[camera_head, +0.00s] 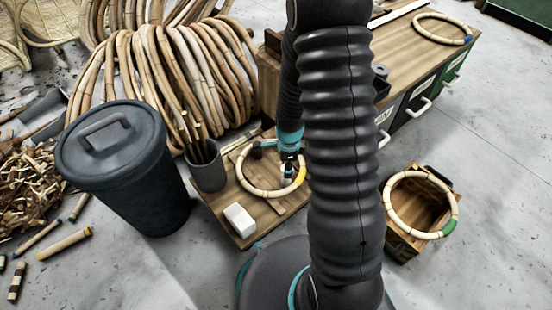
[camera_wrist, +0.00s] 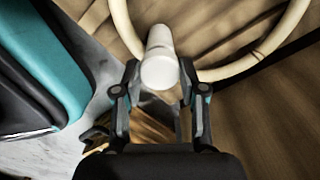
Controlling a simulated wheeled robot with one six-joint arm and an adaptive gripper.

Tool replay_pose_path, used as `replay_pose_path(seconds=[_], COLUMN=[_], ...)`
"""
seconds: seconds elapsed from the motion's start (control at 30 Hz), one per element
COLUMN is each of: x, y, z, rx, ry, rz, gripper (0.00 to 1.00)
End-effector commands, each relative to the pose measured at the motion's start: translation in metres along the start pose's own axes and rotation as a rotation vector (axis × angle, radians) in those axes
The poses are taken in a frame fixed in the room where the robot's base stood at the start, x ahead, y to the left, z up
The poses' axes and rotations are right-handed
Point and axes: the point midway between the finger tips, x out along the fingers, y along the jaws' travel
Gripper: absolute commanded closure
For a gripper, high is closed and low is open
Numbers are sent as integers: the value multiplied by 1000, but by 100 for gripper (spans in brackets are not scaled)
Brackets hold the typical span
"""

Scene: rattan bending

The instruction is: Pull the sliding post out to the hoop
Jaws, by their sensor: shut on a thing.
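The sliding post (camera_wrist: 158,62) is a pale, rounded peg in the middle of the wrist view. My gripper (camera_wrist: 160,74) is shut on it, with one finger on each side. The pale hoop (camera_wrist: 262,58) passes behind the post's upper end on both sides; I cannot tell whether they touch. In the head view the hoop (camera_head: 245,180), with a yellow band, lies on a low wooden board (camera_head: 220,207). My gripper (camera_head: 288,168) is down at the hoop's right side. My arm hides part of the board, and the post is not clear there.
A white block (camera_head: 239,219) and a grey cup of sticks (camera_head: 207,165) stand on the board. A dark lidded bin (camera_head: 125,165) is at left. A crate (camera_head: 405,240) bearing a green-banded hoop (camera_head: 388,205) is at right. A wooden-topped bench (camera_head: 405,55) stands behind.

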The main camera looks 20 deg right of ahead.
Motion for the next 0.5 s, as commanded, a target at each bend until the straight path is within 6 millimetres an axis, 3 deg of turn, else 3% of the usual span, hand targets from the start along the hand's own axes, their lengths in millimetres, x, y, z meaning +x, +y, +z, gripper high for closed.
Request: replay_pose_path(seconds=[0.37, 0.4, 0.5], x=[0, 0, 0], y=[7, 8, 8], z=[-6, -6, -5], rx=[1, 1, 1], ry=[2, 2, 2], rz=[12, 13, 12], gripper=[100, 56, 33])
